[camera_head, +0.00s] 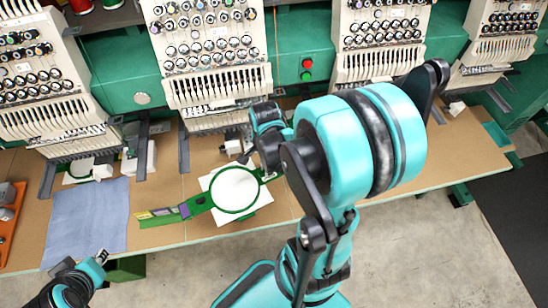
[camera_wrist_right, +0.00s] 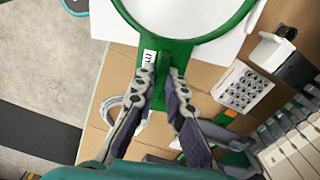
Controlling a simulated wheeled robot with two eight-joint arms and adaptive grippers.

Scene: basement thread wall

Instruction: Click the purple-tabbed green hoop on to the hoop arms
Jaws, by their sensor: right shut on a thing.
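The green hoop (camera_head: 214,200) holds white fabric (camera_head: 235,188) and lies level over the table in front of the middle embroidery head. Its left bracket carries a purple tab (camera_head: 184,211). My right gripper (camera_head: 267,176) is at the hoop's right side. In the right wrist view my right gripper (camera_wrist_right: 160,76) is shut on the hoop's green bracket beside a white label, with the hoop ring (camera_wrist_right: 186,46) beyond. A dark hoop arm (camera_head: 183,150) shows left of the head; the other is hidden by my right arm. My left gripper (camera_head: 101,257) is at the table's front edge, its jaw unclear.
A blue cloth (camera_head: 88,215) lies left on the brown table (camera_head: 290,205). An orange tray (camera_head: 12,225) is at far left. Embroidery heads line the back.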

